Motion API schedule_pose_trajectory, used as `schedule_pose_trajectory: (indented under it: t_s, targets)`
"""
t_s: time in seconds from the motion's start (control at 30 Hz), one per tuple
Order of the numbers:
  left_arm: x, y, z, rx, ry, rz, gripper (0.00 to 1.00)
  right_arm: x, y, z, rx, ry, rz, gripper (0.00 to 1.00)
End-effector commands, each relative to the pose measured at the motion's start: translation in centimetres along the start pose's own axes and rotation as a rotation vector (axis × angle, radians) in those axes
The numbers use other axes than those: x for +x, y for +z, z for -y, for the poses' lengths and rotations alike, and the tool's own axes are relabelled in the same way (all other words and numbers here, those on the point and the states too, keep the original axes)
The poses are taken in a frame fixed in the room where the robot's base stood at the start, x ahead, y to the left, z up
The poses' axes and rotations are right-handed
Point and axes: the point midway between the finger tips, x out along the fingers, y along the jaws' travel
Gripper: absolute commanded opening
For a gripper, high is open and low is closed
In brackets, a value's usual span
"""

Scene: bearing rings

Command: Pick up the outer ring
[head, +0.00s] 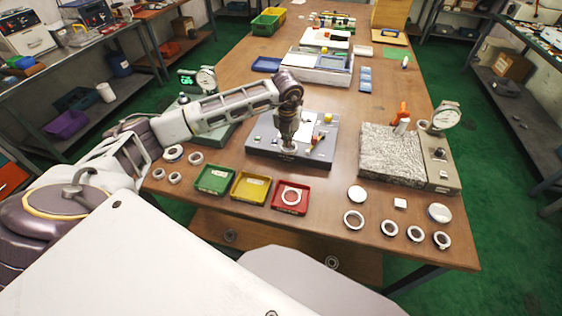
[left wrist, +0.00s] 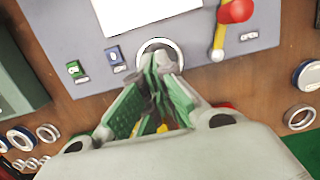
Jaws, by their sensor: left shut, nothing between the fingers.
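My left gripper (head: 288,149) points down at the front part of the grey panel (head: 262,149). In the left wrist view its fingers (left wrist: 162,78) are together and empty. A pale ring (left wrist: 159,43) shows at the panel's front edge, just beyond the fingertips and partly hidden by them; I cannot tell whether they touch. Several other rings lie on the table: a group at the left (head: 196,158), a row at the right (head: 389,228), and one ring in the red tray (head: 276,207). I cannot tell which one is the outer ring. My right gripper is not in view.
Green (head: 214,191) and yellow (head: 249,200) trays stand beside the red one. A granite block (head: 390,155) with a dial gauge (head: 446,116) stands at the right. The panel carries switches and a red-knobbed lever (left wrist: 236,11). Bare wood lies between the red tray and the right-hand rings.

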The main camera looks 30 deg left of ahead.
Motion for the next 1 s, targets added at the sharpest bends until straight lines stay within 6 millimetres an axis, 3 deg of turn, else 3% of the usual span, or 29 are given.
schedule_pose_trajectory:
  t_s: [0.43,1.0]
  targets:
    - [-0.5,-3.5,0.0,0.001,0.000,0.000,0.00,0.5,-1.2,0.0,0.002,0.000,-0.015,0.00]
    - [-1.5,-9.1,-0.1,0.001,0.001,0.001,0.00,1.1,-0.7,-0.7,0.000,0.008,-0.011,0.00]
